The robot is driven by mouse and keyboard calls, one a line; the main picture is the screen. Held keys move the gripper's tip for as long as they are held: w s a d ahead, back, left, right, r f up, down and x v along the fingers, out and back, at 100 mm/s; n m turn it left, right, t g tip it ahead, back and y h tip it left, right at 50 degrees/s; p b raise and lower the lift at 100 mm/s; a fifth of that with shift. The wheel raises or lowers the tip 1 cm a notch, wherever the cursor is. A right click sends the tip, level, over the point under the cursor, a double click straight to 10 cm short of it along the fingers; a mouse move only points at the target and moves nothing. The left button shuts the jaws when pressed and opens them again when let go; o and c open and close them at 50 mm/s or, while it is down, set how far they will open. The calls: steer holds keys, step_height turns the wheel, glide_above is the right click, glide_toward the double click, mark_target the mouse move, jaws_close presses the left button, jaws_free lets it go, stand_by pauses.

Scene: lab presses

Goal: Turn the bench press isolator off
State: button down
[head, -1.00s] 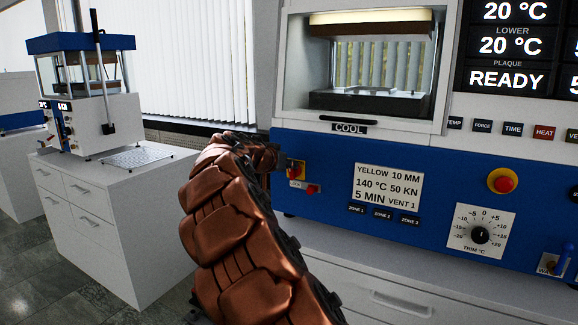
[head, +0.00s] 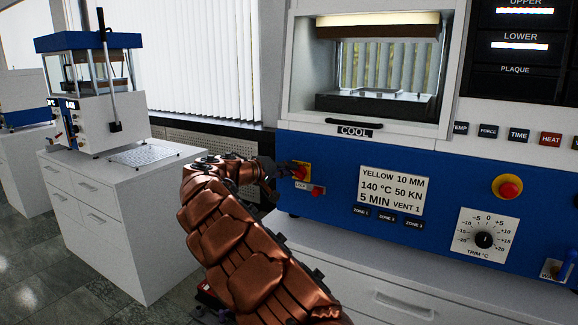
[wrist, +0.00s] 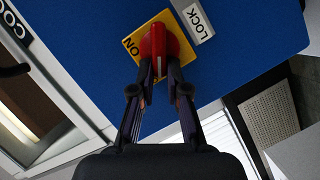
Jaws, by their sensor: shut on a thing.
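The bench press isolator (head: 300,172) is a red knob on a yellow plate, on the blue front panel of the right-hand press. It also shows in the wrist view (wrist: 157,42), where the word ON is beside the knob on the plate. A pale mark on the knob points toward my gripper. My gripper (wrist: 161,73) is shut on the red knob, with one finger on each side. In the head view my gripper (head: 281,172) reaches the knob from the left. The OFF lettering cannot be made out.
A small LOCK plate (wrist: 198,24) with a red piece adjoins the isolator. A red emergency button (head: 508,188) and a trim dial (head: 484,239) are farther right. A second press (head: 92,100) stands on a white cabinet (head: 120,215) at left.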

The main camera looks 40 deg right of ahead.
steer(key=n, duration=0.1)
steer(key=f+n+h+p, duration=0.1)
steer(key=n, duration=0.1)
steer(key=n+g+h, duration=0.1)
steer(key=n, duration=0.1)
steer(key=shift+d+f+p, duration=0.1)
steer(key=shift+f+p, duration=0.2)
stand_by(0.5)
steer(key=c, duration=1.2)
jaws_free()
steer(key=shift+o, duration=0.2)
steer(key=shift+w, duration=0.1)
steer(key=w+a, duration=0.1)
steer(key=a, duration=1.1)
steer(key=shift+w, duration=0.1)
